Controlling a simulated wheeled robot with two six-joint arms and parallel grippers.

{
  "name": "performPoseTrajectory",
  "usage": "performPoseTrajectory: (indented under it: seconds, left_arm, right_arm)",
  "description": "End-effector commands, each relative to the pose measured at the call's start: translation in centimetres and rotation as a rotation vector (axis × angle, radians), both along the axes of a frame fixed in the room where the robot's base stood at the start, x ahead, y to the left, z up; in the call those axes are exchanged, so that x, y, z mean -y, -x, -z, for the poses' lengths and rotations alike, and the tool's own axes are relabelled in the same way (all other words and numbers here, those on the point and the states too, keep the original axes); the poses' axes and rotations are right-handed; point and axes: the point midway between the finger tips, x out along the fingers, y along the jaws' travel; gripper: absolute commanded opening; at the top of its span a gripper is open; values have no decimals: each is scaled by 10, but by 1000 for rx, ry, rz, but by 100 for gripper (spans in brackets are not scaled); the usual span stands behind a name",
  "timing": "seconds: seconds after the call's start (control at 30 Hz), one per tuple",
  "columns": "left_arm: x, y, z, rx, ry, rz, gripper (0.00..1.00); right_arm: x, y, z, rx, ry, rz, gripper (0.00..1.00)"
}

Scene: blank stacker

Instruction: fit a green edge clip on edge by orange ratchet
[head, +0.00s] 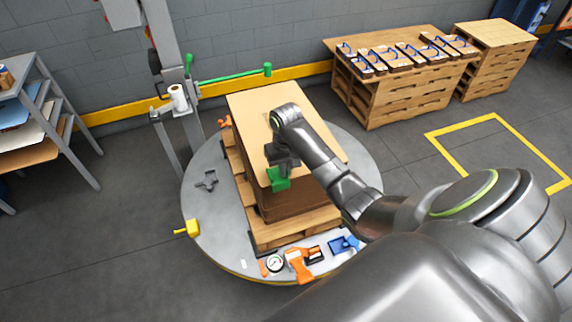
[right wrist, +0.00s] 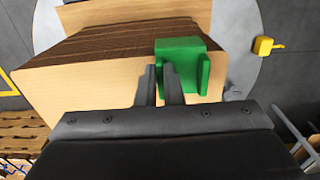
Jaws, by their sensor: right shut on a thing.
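The green edge clip (head: 278,180) is at the near left corner of the pale top of the stack (head: 255,115). My right gripper (head: 283,163) is above that corner, shut on the clip. In the right wrist view, my fingers (right wrist: 160,86) are at the left side of the clip (right wrist: 184,62), which overlaps the edge between the pale top and the brown side. I cannot tell whether it touches the stack. A small orange piece (head: 224,122) is at the stack's far left side, and an orange tool (head: 298,266) lies in front; which is the ratchet is unclear.
The stack stands on a wooden pallet (head: 245,205) on a round grey turntable (head: 205,220). A gauge (head: 274,263), a blue tool (head: 344,244), a grey piece (head: 207,181) and a yellow block (head: 190,228) are around it. A grey mast (head: 168,50) with a green bar stands behind.

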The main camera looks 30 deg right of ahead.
Motion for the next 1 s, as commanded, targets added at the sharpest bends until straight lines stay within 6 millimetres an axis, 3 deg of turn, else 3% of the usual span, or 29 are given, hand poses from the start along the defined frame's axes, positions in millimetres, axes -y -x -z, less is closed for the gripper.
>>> performPoseTrajectory:
  seconds: [0.9,0.93,1.0]
  left_arm:
    - [-2,1,-2,-1,-3,1,36]
    - [-2,1,-2,-1,-3,1,36]
    - [-2,1,-2,-1,-3,1,36]
  right_arm:
    - [0,0,6,0,0,0,0]
    - [0,0,6,0,0,0,9]
    - [0,0,6,0,0,0,19]
